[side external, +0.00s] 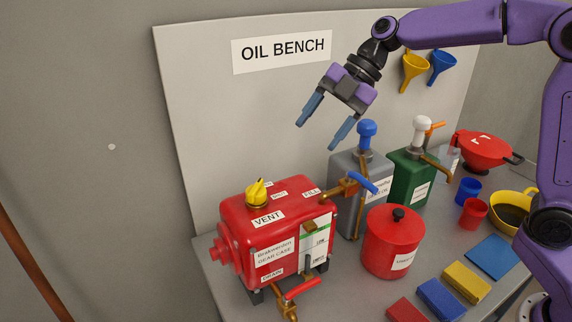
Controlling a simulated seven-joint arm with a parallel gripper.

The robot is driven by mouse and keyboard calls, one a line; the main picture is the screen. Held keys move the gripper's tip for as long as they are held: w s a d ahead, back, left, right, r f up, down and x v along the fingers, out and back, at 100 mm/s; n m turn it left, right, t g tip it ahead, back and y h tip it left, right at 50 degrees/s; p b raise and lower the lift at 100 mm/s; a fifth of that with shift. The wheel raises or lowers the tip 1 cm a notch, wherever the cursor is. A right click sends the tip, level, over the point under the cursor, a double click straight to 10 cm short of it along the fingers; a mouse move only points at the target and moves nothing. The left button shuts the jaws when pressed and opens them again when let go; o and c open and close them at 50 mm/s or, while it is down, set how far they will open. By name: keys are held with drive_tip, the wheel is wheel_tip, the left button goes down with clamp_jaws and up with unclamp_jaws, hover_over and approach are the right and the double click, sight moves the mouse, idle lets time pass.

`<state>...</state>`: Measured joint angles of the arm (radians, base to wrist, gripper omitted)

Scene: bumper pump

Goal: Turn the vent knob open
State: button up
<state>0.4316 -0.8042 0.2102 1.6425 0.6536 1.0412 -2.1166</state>
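The vent knob (257,192) is a yellow knob on top of the red gear case (238,222), at its left end above the VENT label (267,219). I cannot tell from its angle whether the vent is open or shut. My gripper (321,135) is above and to the right of the knob in the picture, apart from it. Its two blue fingers are spread and empty, pointing down and to the left. Nothing covers the knob.
A grey can with a blue pump (367,138) and a green can with a white pump (421,132) stand behind. A red lidded pot (392,245) is right of the gear case. A red-handled drain valve (302,289) juts out in front. Coloured blocks lie at front right.

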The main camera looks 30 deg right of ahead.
drive_tip(key=s+a+f+n+t+h, duration=0.1)
drive_tip(key=a+f+n+h, duration=0.2)
drive_tip(key=a+h, duration=0.95)
drive_tip(key=s+a+r+m+t+h, duration=0.1)
drive_tip(key=s+a+r+t+h, duration=0.1)
drive_tip(key=s+a+r+t, duration=0.3)
drive_tip(key=s+a+r+m+t+h, duration=0.1)
drive_tip(key=s+a+t+h, duration=0.15)
drive_tip(key=a, duration=0.55)
approach(251, 192)
drive_tip(key=shift+g, duration=0.25)
drive_tip(key=x, duration=1.2)
drive_tip(key=shift+w+d+r, duration=0.1)
drive_tip(key=shift+w, duration=0.1)
